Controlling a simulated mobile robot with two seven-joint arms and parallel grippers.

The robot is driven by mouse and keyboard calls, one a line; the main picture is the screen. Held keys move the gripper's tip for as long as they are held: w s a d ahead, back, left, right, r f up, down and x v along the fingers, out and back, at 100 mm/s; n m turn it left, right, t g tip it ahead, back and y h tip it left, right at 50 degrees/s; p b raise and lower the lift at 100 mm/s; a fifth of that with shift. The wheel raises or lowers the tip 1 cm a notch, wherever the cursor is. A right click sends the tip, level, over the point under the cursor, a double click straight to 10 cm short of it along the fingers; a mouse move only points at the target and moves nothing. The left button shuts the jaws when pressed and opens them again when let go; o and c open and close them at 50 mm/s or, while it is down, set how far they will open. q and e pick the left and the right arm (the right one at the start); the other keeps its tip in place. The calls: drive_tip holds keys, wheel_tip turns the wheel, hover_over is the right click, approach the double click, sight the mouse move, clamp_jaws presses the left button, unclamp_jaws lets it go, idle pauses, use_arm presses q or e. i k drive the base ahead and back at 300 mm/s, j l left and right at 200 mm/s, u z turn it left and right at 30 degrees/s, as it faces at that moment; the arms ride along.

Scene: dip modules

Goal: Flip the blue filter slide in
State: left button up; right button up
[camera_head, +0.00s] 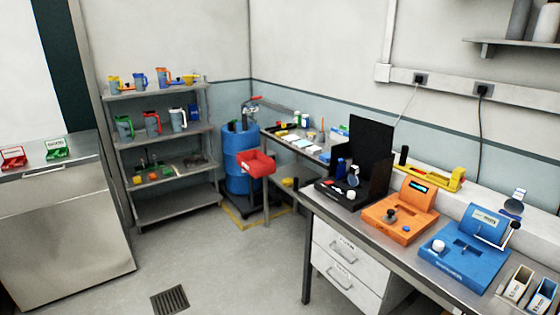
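I cannot tell for certain which part is the blue filter slide. A blue device (467,250) stands on the bench at the right, with a white knob (438,246) and a raised blue block at its back. A dark round disc (513,207) stands out at its upper right on a small arm. A black device (350,192) with tall black panels stands further left on the bench. It carries a small upright blue piece (340,166) and a grey round disc (353,180). Neither of my grippers is in view.
An orange device (400,216) stands between the black and blue ones. Two bins (517,283) stand at the bench's right end. A yellow tool (440,178) lies behind. A blue drum (241,165) and a shelf rack (160,140) stand at the back. The floor (230,265) is clear.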

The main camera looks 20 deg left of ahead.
sight(341, 169)
drive_tip(key=u, duration=0.25)
drive_tip(key=i+j, duration=0.25)
drive_tip(key=i, duration=0.2)
drive_tip(key=i+j+u, duration=0.1)
drive_tip(key=i+j, duration=0.4)
drive_tip(key=i, duration=0.35)
drive_tip(key=i+j+u, duration=0.1)
drive_tip(key=i+j, duration=0.15)
drive_tip(key=i, duration=0.2)
